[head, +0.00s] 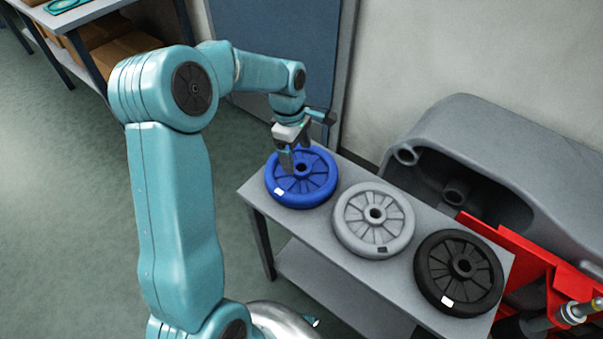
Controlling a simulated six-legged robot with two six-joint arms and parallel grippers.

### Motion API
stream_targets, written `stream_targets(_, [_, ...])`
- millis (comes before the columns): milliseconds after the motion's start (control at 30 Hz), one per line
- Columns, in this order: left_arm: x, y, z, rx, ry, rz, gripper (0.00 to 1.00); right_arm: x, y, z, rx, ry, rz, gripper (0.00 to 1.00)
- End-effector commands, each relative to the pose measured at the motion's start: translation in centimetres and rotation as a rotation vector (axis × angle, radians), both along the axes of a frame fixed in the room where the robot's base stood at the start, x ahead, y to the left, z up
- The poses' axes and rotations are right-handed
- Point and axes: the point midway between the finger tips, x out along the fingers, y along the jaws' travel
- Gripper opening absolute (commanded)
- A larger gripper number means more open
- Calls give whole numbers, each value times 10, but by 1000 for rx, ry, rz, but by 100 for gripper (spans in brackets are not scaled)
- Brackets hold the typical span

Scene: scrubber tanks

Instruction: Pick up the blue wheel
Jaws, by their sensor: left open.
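The blue wheel (318,184) lies flat at the far left end of a grey table (348,268). It has spokes, a dark hub hole and a small white label on its near edge. My left gripper (295,158) is over the far left part of the blue wheel, pointing down, with its jaws open. One finger overlaps the wheel's rim and spokes in the picture; I cannot tell whether it touches. Part of the wheel is hidden behind the finger. My right gripper is not in view.
A grey wheel (350,232) and a black wheel (431,283) lie on the same table to the right. A large grey tank housing (510,150) and red parts (510,250) stand behind. A blue door (270,40) is at the back. Open floor (60,220) is at left.

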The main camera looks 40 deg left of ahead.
Motion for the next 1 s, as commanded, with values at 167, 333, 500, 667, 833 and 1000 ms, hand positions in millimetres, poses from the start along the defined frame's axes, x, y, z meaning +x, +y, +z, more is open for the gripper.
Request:
stream_targets(167, [5,-1,-19,-2,2,-2,86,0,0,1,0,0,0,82])
stream_targets(333, [10,-2,-45,-1,1,-2,86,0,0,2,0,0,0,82])
stream_targets(500, [11,-3,-54,-1,-1,-2,86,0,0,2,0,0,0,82])
stream_targets(667, [12,-3,-54,0,-1,-2,86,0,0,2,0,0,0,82])
stream_targets(833, [11,-3,-54,0,-1,-3,30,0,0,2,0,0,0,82])
stream_targets(1000, [12,-3,-53,1,-4,-2,0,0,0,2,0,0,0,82])
